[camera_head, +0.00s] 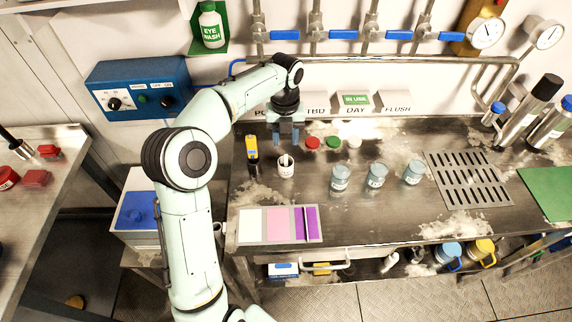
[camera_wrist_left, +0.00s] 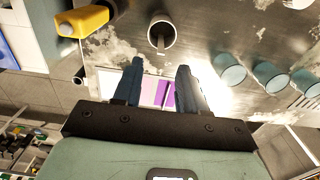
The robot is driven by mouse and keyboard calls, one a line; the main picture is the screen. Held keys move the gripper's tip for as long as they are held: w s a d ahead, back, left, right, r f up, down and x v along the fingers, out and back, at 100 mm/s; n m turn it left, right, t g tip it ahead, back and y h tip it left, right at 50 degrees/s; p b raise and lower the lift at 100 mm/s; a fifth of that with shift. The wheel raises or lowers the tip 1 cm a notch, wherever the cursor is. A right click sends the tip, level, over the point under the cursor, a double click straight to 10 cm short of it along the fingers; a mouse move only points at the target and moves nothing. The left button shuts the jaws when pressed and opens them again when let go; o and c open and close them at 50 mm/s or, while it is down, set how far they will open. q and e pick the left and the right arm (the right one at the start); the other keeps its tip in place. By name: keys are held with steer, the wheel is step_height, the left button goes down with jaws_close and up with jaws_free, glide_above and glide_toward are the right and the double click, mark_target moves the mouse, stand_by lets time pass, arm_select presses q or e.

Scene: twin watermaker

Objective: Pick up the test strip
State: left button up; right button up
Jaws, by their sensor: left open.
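My left gripper (camera_head: 286,138) is open and empty, pointing down over the back left of the bench. It also shows in the left wrist view (camera_wrist_left: 160,68). Just in front of it stands a white cup (camera_head: 286,171) with a thin strip-like piece in it; the cup is also in the wrist view (camera_wrist_left: 167,28), beyond the fingertips. A colour card (camera_head: 250,226) with white, pink and purple fields lies at the bench's front left. A thin pale line, possibly a strip, crosses its purple field. I cannot tell which piece is the test strip. My right gripper is out of view.
A yellow and black device (camera_head: 252,152) stands left of the cup. Red, green and white caps (camera_head: 333,143) lie to its right. Several clear blue-tinted beakers (camera_head: 376,175) stand mid-bench, left of a drain grate (camera_head: 468,180). Bare bench lies between cup and card.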

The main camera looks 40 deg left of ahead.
mark_target(286, 157)
arm_select(q)
step_height(286, 157, down, 3)
steer(key=shift+s, duration=0.15)
steer(key=shift+d+f+b, duration=0.15)
steer(key=shift+f+b, duration=0.35)
steer(key=shift+f, duration=2.35)
jaws_close()
